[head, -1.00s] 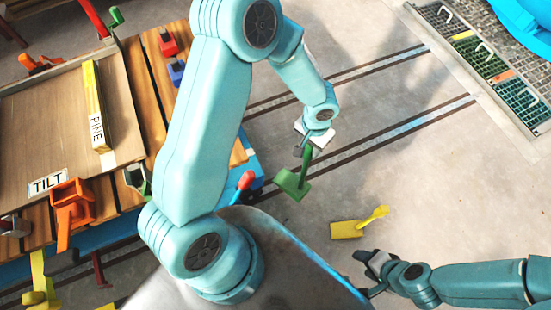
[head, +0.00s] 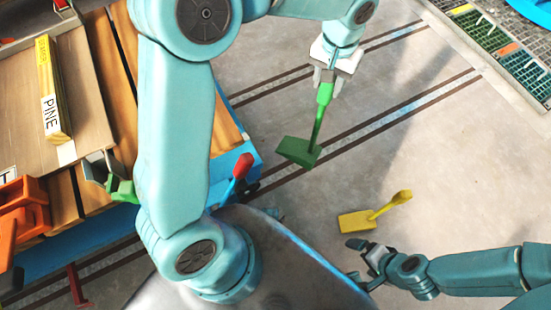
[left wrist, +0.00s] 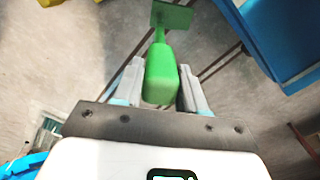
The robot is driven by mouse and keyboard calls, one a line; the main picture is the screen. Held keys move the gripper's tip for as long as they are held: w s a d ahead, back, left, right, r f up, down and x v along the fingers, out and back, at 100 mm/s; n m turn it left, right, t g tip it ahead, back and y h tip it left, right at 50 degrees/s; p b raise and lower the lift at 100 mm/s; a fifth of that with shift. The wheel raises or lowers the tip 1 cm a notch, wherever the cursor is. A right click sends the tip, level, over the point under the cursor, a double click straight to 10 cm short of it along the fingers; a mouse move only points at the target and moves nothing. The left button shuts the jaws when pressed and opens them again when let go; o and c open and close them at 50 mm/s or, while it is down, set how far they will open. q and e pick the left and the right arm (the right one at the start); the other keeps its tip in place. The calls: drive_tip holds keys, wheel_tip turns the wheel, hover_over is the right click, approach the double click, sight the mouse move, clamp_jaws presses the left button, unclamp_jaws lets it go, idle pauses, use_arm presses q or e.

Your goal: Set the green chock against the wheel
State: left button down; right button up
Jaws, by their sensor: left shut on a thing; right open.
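The green chock (head: 299,150) has a wedge-like block at the end of a long handle. My left gripper (head: 325,84) is shut on the top of that handle, and the block hangs below it over the floor. In the left wrist view the green handle (left wrist: 161,75) sits between the fingers, with the block beyond it. My right gripper (head: 366,262) is open and empty, low over the floor near my body. I cannot make out a wheel for certain in these views.
A blue-edged cart (head: 236,168) with a wooden deck stands at the left, with a red-tipped lever (head: 240,168) at its corner. A yellow chock (head: 357,221) lies on the floor near my right gripper. Dark rails (head: 370,125) cross the floor. Floor grates (head: 520,65) lie at upper right.

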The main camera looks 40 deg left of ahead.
use_arm(q)
drive_tip(key=shift+w+f+n+b, duration=0.2)
drive_tip(key=shift+f+n+b, duration=0.05)
drive_tip(key=shift+n+b, duration=0.25)
drive_tip(key=shift+w+f+n, duration=0.1)
drive_tip(key=shift+w+n, duration=0.1)
drive_tip(key=shift+n, duration=0.3)
drive_tip(key=a+f+n, duration=1)
drive_tip(key=f, duration=0.1)
drive_tip(key=shift+a+f+b, duration=0.15)
drive_tip(key=shift+f+b, duration=1.25)
drive_tip(key=shift+f, duration=3.75)
drive_tip(key=shift+a+f+b, duration=0.15)
drive_tip(key=shift+f+b, duration=1.25)
drive_tip(key=shift+f, duration=3.7)
drive_tip(key=shift+s+r, duration=0.1)
use_arm(e)
wheel_tip(320, 180, down, 7)
drive_tip(key=shift+f, duration=0.15)
drive_tip(key=shift+d, duration=0.1)
